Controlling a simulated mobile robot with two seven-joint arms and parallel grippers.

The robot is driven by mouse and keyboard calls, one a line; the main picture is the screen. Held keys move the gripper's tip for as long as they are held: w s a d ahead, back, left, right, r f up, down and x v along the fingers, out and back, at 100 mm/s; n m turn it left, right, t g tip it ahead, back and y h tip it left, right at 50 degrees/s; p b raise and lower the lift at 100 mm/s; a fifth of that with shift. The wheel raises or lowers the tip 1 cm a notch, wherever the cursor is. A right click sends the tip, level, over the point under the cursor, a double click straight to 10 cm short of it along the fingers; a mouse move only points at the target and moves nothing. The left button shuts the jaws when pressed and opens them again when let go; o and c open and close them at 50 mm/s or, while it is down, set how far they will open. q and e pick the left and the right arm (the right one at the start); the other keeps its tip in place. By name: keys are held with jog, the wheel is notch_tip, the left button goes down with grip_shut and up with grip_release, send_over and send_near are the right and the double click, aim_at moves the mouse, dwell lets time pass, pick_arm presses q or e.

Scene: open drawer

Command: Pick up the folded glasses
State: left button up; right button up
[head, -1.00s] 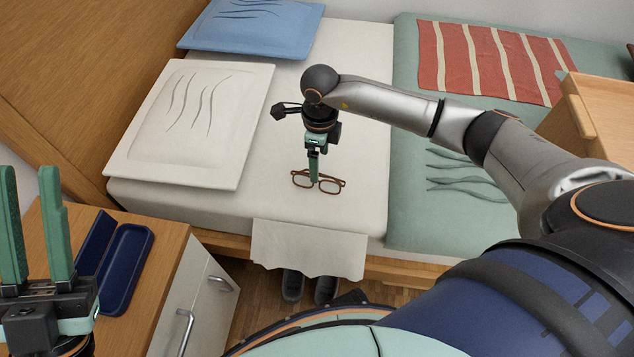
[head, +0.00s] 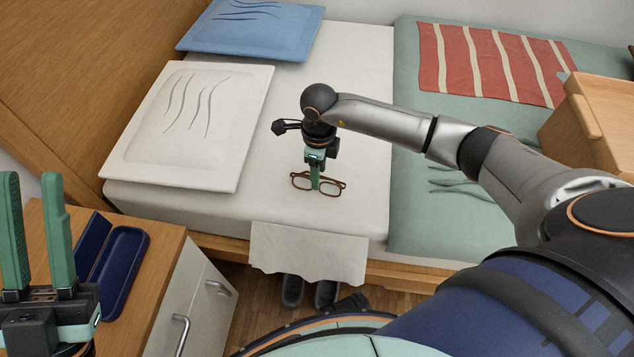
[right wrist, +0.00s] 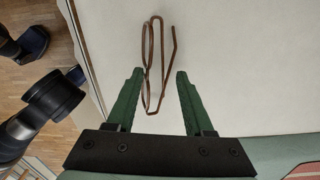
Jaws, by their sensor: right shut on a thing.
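The folded brown-framed glasses (head: 333,194) are on the white bed sheet (head: 225,212), near the bed's front edge. My right gripper (head: 316,189) points down at their middle and is shut on them. In the right wrist view the glasses (right wrist: 150,45) run lengthwise between the two green fingers, and most of their length extends beyond the fingertips. I cannot tell whether the glasses still touch the sheet. My left gripper (head: 30,174) is open and empty at the lower left, its fingers pointing up.
An open dark blue case (head: 124,270) lies on the wooden cabinet (head: 160,275) at left. A white pillow (head: 150,145) and a blue pillow (head: 250,35) lie on the bed. A white cloth (head: 305,252) hangs over its front edge, with dark shoes (head: 293,290) below. A wooden box-like piece (head: 590,115) stands at right.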

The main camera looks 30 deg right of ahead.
grip_shut()
jog(key=shift+r, duration=0.15)
